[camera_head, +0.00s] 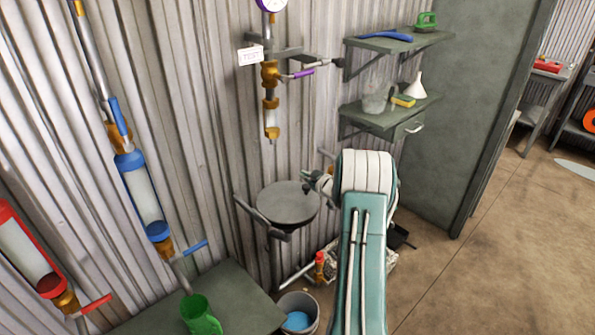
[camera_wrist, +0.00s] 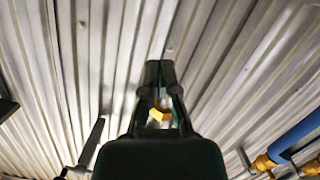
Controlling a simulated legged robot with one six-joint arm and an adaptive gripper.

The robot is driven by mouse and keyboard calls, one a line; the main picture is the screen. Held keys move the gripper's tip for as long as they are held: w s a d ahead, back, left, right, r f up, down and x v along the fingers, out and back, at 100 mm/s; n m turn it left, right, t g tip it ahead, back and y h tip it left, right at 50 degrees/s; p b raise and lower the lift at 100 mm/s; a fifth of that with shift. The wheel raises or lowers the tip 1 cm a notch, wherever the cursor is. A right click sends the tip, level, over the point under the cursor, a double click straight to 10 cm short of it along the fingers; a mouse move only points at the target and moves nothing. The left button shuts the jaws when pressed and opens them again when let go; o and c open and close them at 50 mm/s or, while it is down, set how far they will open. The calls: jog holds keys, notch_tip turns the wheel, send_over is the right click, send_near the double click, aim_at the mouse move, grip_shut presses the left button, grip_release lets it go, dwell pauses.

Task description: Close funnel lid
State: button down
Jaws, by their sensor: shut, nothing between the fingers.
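A round, flat grey disc (camera_head: 288,203), apparently the funnel lid, lies roughly level on a wall bracket (camera_head: 262,217) in the head view. It looks flat across the top, and anything under it is hidden. My gripper (camera_head: 306,180) is just beyond the disc's far right edge, at the end of my arm. I cannot tell whether it touches the disc. In the wrist view my gripper (camera_wrist: 160,68) is shut and empty, with the corrugated wall behind it. A small yellow-orange piece (camera_wrist: 158,115) shows through the gap between its finger links.
A brass valve (camera_head: 270,100) with a purple handle hangs on the wall above the disc. A bucket (camera_head: 298,312) stands below. Shelves (camera_head: 385,120) hold a white funnel (camera_head: 416,84) at the right. Blue (camera_head: 145,195) and red (camera_head: 25,250) cylinders are at the left.

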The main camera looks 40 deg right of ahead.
aim_at(310, 196)
jog(key=shift+m+y, duration=0.3)
jog(key=shift+m, duration=0.6)
jog(key=d+f, duration=0.2)
jog(key=f, duration=0.1)
jog(key=shift+d+f, duration=0.1)
jog(key=shift+f, duration=0.15)
jog(key=shift+d+f, duration=0.15)
jog(key=shift+f, duration=0.75)
jog(key=shift+d+f, duration=0.25)
jog(key=shift+f, duration=0.15)
jog(key=shift+w+a, duration=0.1)
